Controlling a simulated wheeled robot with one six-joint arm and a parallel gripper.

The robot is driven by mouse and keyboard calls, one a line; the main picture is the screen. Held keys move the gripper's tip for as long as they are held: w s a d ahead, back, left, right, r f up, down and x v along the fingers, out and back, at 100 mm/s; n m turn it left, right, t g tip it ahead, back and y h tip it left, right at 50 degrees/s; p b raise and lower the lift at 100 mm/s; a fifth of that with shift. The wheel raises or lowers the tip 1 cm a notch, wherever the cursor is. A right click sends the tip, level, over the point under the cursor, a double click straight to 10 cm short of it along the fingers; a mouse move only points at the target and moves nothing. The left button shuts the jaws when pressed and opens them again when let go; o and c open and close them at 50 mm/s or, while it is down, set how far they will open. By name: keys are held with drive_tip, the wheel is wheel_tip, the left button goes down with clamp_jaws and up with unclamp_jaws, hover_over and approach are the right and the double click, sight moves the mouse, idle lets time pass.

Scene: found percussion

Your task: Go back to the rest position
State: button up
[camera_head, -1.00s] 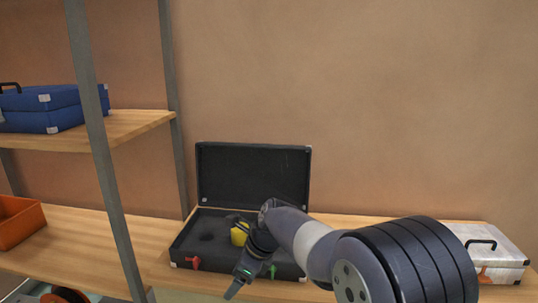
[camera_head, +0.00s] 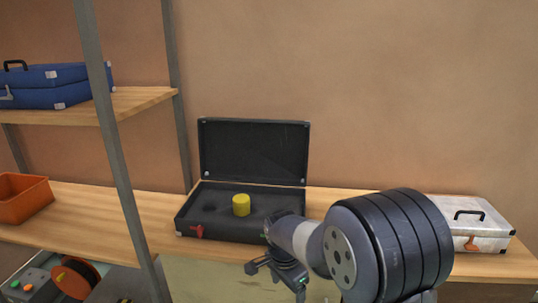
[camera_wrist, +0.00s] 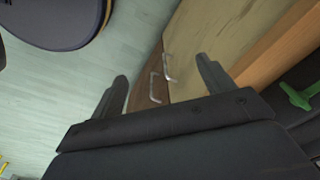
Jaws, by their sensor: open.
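My gripper (camera_head: 275,281) is in front of the wooden bench and below its top in the head view, with its jaws apart and nothing between them. In the wrist view my gripper (camera_wrist: 163,85) shows two separated fingers pointing toward the floor and cabinet front. An open black case (camera_head: 251,150) stands on the bench with its lid up. A yellow cylinder (camera_head: 241,205) stands upright in the case, apart from my gripper. My arm hides the case's right front corner.
A silver case (camera_head: 482,222) lies on the bench at right. A shelf at left holds a blue case (camera_head: 45,86) and an orange bin (camera_head: 22,198). A cable reel (camera_head: 76,278) sits low at left. Cabinet handles (camera_wrist: 167,70) and a green latch (camera_wrist: 299,97) show in the wrist view.

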drive_tip(key=d+f+n+t, duration=0.1)
drive_tip(key=d+n+t, duration=0.1)
drive_tip(key=d+n, duration=0.4)
drive_tip(key=shift+w+d+f+n, duration=0.2)
drive_tip(key=shift+w+d+n, duration=0.1)
drive_tip(key=shift+w+d, duration=0.2)
drive_tip(key=shift+s, duration=0.1)
